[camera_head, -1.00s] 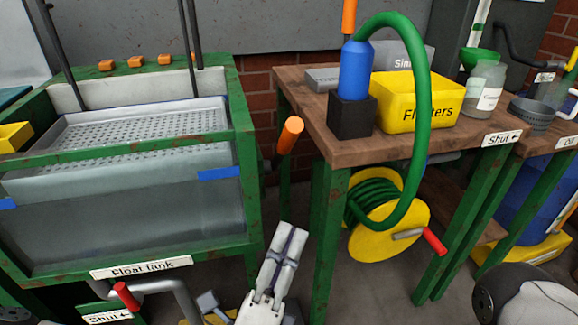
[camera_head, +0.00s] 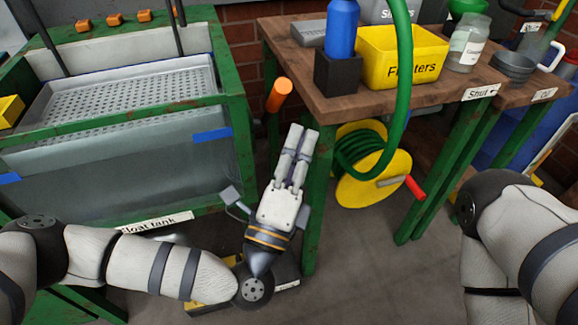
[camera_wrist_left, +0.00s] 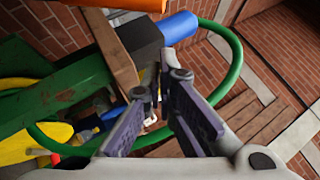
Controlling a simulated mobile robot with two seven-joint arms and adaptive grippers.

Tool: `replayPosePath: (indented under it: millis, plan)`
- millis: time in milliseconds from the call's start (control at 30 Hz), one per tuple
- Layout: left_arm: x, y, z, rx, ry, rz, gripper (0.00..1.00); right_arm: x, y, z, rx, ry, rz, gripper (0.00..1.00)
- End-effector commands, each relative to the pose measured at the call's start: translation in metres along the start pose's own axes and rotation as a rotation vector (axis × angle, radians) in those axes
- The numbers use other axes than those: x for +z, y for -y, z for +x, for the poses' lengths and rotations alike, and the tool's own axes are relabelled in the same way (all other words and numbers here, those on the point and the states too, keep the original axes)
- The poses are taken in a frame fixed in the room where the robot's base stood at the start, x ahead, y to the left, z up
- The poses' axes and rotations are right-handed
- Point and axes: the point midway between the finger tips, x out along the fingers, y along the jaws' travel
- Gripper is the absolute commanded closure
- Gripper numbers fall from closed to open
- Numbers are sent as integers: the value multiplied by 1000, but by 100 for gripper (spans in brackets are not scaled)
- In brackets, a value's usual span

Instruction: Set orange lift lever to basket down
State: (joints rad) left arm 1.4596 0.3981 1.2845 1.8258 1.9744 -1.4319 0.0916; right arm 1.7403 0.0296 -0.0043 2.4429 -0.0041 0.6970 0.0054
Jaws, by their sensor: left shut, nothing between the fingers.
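The orange lift lever (camera_head: 279,95) sticks out at the right side of the green-framed float tank (camera_head: 237,120), its grip slanting up to the right. In the left wrist view an orange shape (camera_wrist_left: 125,5), likely the lever grip, crosses the top edge. The perforated metal basket (camera_head: 130,88) sits high in the tank, near its rim. My left gripper (camera_head: 305,130) is shut and empty, just below and right of the lever, with a visible gap in the head view. My right arm shows at the right edge, but its gripper is out of view.
A wooden-topped table (camera_head: 400,97) stands close right of the lever and gripper. It carries a blue bottle (camera_head: 341,28) in a black block and a yellow box (camera_head: 402,58). A green hose (camera_head: 404,110) hangs down to a yellow reel (camera_head: 365,190).

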Motion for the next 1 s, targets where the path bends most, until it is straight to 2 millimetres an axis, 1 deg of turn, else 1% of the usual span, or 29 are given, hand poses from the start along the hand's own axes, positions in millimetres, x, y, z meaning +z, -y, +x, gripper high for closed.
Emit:
replayPosePath:
  millis: [33,67,100,200,300,733,767,833,900,933,1000]
  plan:
    - [0,2,11,-4,1,0,100,0,0,-1,0,-2,0,60]
    - [0,2,17,-4,2,0,100,0,0,-1,0,-2,0,60]
    - [8,2,21,-4,2,4,100,-1,0,-3,0,-6,0,60]
    - [19,2,32,-3,2,3,100,-1,0,-6,-1,-11,0,60]
    - [25,1,38,-2,1,1,100,-1,0,-7,-1,-13,0,60]
    - [30,1,42,3,1,-1,100,-2,0,-9,-1,-18,1,60]
    - [32,3,45,8,1,-4,100,-2,0,-13,-1,-24,1,60]
    - [39,12,56,31,1,-20,100,-6,0,-28,-3,-55,2,60]
    - [50,24,72,60,5,-44,100,-11,1,-47,-5,-97,3,60]
    - [54,27,78,72,5,-53,100,-13,1,-53,-6,-111,3,60]
    - [61,27,88,90,6,-66,100,-15,1,-60,-7,-128,4,60]
